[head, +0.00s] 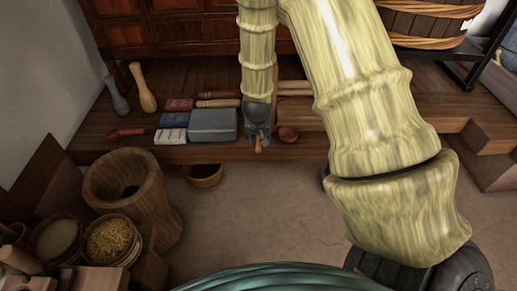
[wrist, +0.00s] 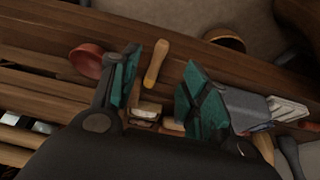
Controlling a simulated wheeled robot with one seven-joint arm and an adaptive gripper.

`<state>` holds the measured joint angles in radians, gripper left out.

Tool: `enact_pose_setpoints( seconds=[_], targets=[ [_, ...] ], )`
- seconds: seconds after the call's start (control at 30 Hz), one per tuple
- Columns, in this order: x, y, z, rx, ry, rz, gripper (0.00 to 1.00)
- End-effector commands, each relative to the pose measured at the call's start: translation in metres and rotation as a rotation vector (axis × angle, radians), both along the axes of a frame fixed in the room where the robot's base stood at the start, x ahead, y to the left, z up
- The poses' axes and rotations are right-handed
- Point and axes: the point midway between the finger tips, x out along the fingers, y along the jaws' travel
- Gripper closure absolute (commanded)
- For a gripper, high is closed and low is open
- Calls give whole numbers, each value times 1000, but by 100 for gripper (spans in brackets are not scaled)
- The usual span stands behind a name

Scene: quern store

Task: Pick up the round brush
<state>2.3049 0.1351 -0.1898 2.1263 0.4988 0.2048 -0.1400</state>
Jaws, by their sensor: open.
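A light wooden handle (wrist: 155,64), which looks like that of the round brush, lies on the dark wooden platform near its front edge. Its end also shows in the head view (head: 258,145), just below my gripper (head: 257,128). In the wrist view my gripper (wrist: 158,85) is open, with one teal-padded finger on each side of the handle's line. The fingers look apart from the handle. Small pale pieces (wrist: 147,111) show between the fingers; I cannot tell whether they belong to the brush. The brush's head is not clearly visible.
A red bowl (head: 288,134) sits close to the right of my gripper. A grey block (head: 212,124) is close to the left, with smaller blocks (head: 172,136) beyond. Wooden rolls (head: 219,99) lie behind. A wooden mortar (head: 133,190) and baskets stand on the floor at left.

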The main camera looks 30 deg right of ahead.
Motion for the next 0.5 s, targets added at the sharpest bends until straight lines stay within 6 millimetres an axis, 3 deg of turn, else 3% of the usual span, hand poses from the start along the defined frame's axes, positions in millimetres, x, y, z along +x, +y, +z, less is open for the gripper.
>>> enact_pose_setpoints(
  seconds=[0.27, 0.5],
  targets=[
    [13, -7, -5, 10, -21, -23, 54],
    [21, -13, -32, 10, -19, -22, 54]
  ],
)
